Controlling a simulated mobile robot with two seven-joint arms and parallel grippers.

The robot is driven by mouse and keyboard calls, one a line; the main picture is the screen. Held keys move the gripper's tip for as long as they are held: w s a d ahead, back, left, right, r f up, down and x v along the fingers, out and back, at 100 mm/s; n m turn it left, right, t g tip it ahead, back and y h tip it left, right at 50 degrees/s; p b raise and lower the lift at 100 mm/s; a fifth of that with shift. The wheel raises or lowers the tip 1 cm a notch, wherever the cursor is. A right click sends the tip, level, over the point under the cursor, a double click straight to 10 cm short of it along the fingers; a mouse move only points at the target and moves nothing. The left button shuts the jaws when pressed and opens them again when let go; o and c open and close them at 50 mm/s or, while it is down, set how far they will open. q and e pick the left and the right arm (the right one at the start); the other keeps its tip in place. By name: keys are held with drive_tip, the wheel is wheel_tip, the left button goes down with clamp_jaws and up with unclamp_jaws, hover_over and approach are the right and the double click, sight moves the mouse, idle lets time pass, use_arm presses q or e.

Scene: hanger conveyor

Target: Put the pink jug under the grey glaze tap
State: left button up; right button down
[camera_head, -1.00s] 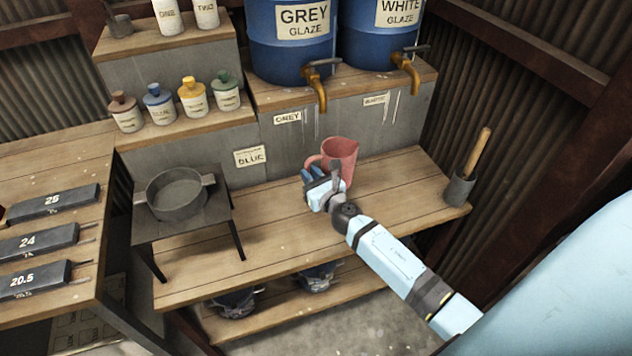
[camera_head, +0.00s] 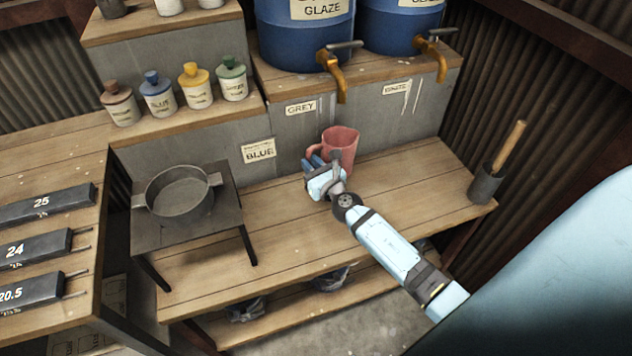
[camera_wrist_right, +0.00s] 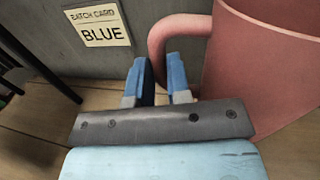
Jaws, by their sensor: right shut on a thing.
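The pink jug (camera_head: 341,147) stands upright on or just above the wooden bench, its handle to the left. It fills the upper right of the right wrist view (camera_wrist_right: 265,75). My right gripper (camera_head: 313,168) is at the jug's handle side; in the right wrist view its blue fingers (camera_wrist_right: 162,80) are shut on the handle (camera_wrist_right: 178,27). The grey glaze tap (camera_head: 335,75) is a brass spout on the blue barrel (camera_head: 300,40) labelled GLAZE, with a GREY card (camera_head: 300,108) below. The jug is below the tap, near the back wall. My left gripper is not in view.
A pan (camera_head: 178,192) sits on a dark stand on the bench's left. A pot with a wooden-handled tool (camera_head: 487,187) stands at the right end. The white glaze tap (camera_head: 436,58) is right of the grey one. The bench right of the jug is clear.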

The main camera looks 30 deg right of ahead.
wheel_tip(320, 180, down, 6)
drive_tip(key=b, duration=0.3)
drive_tip(key=shift+r+b, duration=0.1)
drive_tip(key=shift+b, duration=0.3)
drive_tip(key=c, duration=1.5)
unclamp_jaws()
drive_tip(key=o, duration=0.4)
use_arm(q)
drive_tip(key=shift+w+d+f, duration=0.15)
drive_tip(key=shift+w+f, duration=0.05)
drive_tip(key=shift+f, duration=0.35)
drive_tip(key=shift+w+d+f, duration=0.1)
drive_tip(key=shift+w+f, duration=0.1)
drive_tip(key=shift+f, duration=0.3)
